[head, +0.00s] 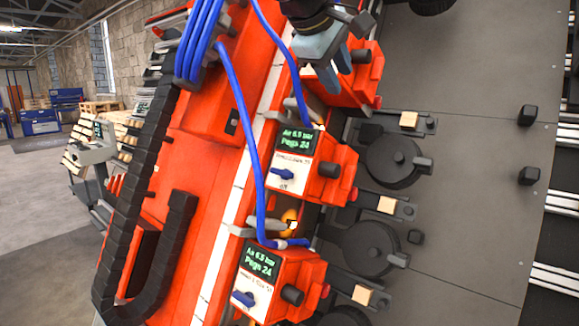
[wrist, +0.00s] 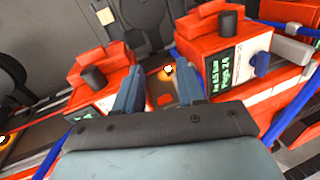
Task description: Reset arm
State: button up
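My gripper (head: 328,66) is at the top of the head view, over the uppermost red control box (head: 362,78). Its grey-blue fingers partly cover that box. In the wrist view my gripper (wrist: 158,80) has its two fingers apart, with nothing between them. Beyond the gap are two red boxes, one on the left (wrist: 105,80) and one on the right (wrist: 222,50) with a green-lettered screen, and a small glowing orange light (wrist: 168,69). I cannot tell how far the fingertips are from the boxes.
Blue hoses (head: 240,105) run along the red gantry beam beside a black cable chain (head: 145,180). Two more control boxes (head: 325,172) (head: 292,285) stand below. Black round discs (head: 390,160) and small wooden blocks (head: 387,204) line their right side. Grey plate (head: 470,180) lies farther right, mostly clear.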

jog(key=s+d+f+m+y, duration=0.1)
jog(key=s+d+f+m, duration=0.2)
jog(key=f, duration=0.5)
jog(key=s+d+f+m+g+y, duration=0.1)
jog(key=s+d+f+m+y, duration=0.1)
jog(key=s+d+f, duration=0.4)
jog(key=s+d+f+m+g+y, duration=0.1)
jog(key=s+d+f+m, duration=0.3)
jog(key=f, duration=0.8)
jog(key=shift+s+d+y, duration=0.3)
jog(key=shift+d+y, duration=0.4)
jog(key=shift+d, duration=0.4)
